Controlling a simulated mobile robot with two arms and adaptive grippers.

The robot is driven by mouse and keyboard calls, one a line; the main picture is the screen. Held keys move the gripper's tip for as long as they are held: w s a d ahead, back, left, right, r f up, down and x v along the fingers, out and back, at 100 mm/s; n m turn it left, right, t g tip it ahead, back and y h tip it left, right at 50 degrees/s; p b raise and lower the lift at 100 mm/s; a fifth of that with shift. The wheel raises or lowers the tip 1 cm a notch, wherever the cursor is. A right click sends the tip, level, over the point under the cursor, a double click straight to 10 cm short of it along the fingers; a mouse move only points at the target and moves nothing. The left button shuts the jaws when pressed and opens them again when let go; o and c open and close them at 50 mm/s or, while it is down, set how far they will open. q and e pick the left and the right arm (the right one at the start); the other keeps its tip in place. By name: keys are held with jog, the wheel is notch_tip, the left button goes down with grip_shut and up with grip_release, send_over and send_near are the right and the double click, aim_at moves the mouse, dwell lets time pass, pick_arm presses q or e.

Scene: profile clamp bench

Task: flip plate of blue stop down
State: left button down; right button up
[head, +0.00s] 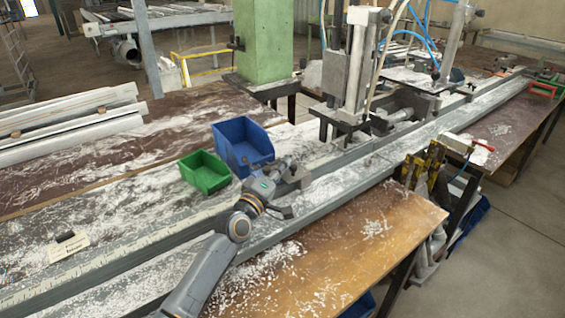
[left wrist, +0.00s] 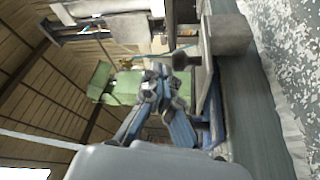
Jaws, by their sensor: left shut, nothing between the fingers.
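My left gripper (head: 289,163) reaches in from the lower left over the long metal rail, beside the blue bin. Its fingers are shut and empty. In the left wrist view the shut fingers (left wrist: 172,66) are beside an upright metal plate (left wrist: 208,88) and a grey block (left wrist: 228,35). A grey metal block (head: 298,180) also shows on the rail right by the gripper in the head view. I cannot tell for sure whether this block and plate are the blue stop, or whether the fingers touch the plate. The gripper hides part of this spot. My right gripper is not in view.
A blue bin (head: 243,143) and a green bin (head: 204,173) stand behind the gripper. The clamp column (head: 343,85) stands on the rail farther right. A green pillar (head: 263,40) rises behind. White chips cover much of the bench. The wooden table (head: 350,235) in front is mostly free.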

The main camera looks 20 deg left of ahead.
pick_arm(q)
jog(key=shift+s+d+f, duration=0.2)
jog(key=shift+d+f, duration=0.1)
jog(key=shift+f, duration=0.55)
jog(key=shift+s+f, duration=0.1)
jog(key=shift+s, duration=0.2)
jog(key=v, duration=0.4)
jog(key=r+v, duration=0.1)
jog(key=v, duration=0.1)
jog(key=shift+s+a+r, duration=0.2)
jog(key=shift+s+a, duration=0.1)
jog(key=shift+s, duration=0.15)
